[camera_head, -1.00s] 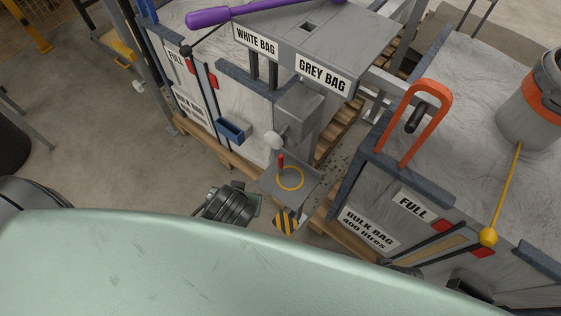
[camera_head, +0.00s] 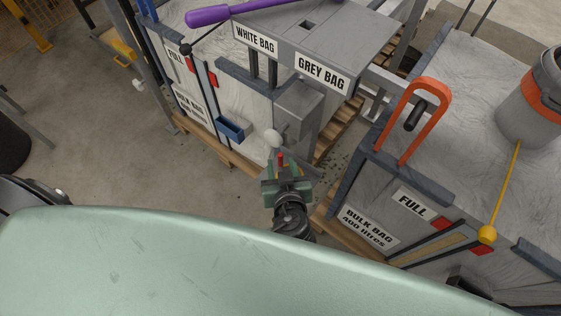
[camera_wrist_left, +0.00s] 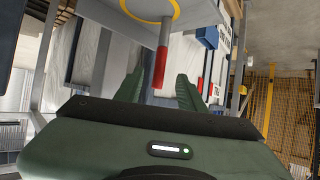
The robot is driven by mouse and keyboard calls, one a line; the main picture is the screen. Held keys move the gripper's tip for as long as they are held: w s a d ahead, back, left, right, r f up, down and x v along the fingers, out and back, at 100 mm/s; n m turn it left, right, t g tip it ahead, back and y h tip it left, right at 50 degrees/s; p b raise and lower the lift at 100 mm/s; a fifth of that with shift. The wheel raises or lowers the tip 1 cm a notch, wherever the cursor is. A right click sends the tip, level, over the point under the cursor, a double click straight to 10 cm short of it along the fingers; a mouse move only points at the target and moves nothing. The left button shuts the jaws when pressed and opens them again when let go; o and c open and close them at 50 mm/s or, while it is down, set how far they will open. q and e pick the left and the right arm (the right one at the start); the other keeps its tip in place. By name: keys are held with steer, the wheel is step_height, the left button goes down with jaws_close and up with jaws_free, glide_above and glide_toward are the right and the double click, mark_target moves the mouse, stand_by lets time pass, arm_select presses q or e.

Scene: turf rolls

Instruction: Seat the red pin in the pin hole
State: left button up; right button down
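The red-topped pin (camera_head: 281,158) stands on a small grey plate with a yellow ring. In the left wrist view the pin's red end (camera_wrist_left: 160,68) lies between the fingers, its grey shaft running to the plate (camera_wrist_left: 197,10) beside the yellow ring (camera_wrist_left: 176,14). My left gripper (camera_head: 285,168) is open at the pin; its green fingers (camera_wrist_left: 161,82) show gaps on both sides of the red end. In the head view the gripper hides the plate and ring. I cannot tell which opening is the pin hole. My right gripper is not in view.
A bulk bag (camera_head: 475,95) with an orange handle (camera_head: 440,97) stands to the right.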

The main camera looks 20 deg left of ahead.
arm_select(q)
steer(key=x, duration=0.4)
steer(key=p+x, duration=0.1)
steer(key=x, duration=0.1)
steer(key=shift+w+a+r, duration=0.15)
steer(key=shift+w, duration=0.3)
jaws_close()
